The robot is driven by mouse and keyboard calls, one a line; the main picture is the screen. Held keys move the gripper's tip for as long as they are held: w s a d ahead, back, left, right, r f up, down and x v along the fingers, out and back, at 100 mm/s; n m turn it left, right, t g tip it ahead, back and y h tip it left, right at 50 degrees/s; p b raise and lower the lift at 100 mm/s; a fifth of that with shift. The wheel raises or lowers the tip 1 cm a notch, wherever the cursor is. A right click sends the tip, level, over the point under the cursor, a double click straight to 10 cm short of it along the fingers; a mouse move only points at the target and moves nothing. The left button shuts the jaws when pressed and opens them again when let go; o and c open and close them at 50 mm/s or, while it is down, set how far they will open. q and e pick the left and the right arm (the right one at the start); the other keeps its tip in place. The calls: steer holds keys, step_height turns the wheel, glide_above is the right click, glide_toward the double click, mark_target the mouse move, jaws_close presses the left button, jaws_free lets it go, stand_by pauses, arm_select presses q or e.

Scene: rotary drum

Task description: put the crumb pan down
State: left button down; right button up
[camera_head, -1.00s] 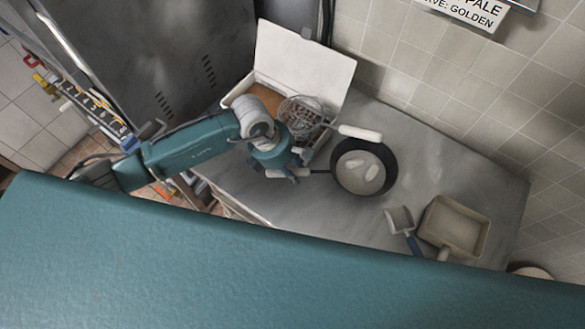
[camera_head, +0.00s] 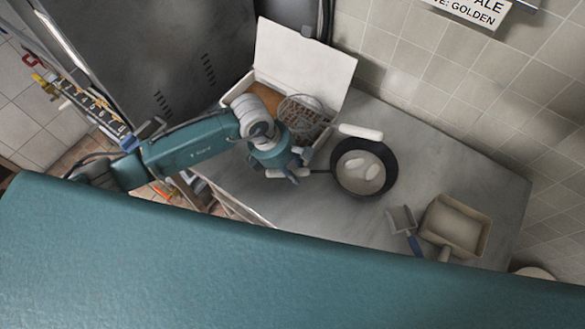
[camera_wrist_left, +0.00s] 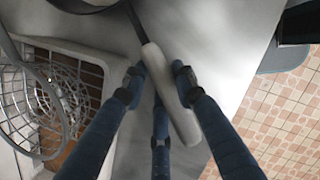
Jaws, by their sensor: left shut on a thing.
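The crumb pan (camera_head: 389,181) is a round black pan with pale pieces in it, at or just above the grey worktop in the head view. Its dark handle shaft runs left to my left gripper (camera_head: 294,174). In the wrist view the shaft ends in a pale grip (camera_wrist_left: 176,100), which lies between the dark fingers of my left gripper (camera_wrist_left: 160,80). The gripper is shut on this handle. The pan's bowl is mostly outside the wrist view. I cannot tell whether its base touches the worktop. My right gripper is not in view.
An open white box (camera_head: 303,60) and a wire basket (camera_head: 301,112) are left of the pan; the basket also shows in the wrist view (camera_wrist_left: 30,100). A blue-handled scoop (camera_head: 402,219) and beige tray (camera_head: 484,238) lie to the right. Worktop (camera_head: 330,218) in front is clear.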

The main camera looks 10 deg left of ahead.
arm_select(q)
steer(key=shift+r, duration=0.1)
steer(key=c, duration=1.3)
jaws_free()
steer(key=shift+a, duration=0.1)
steer(key=v, duration=1.2)
steer(key=shift+s, duration=0.1)
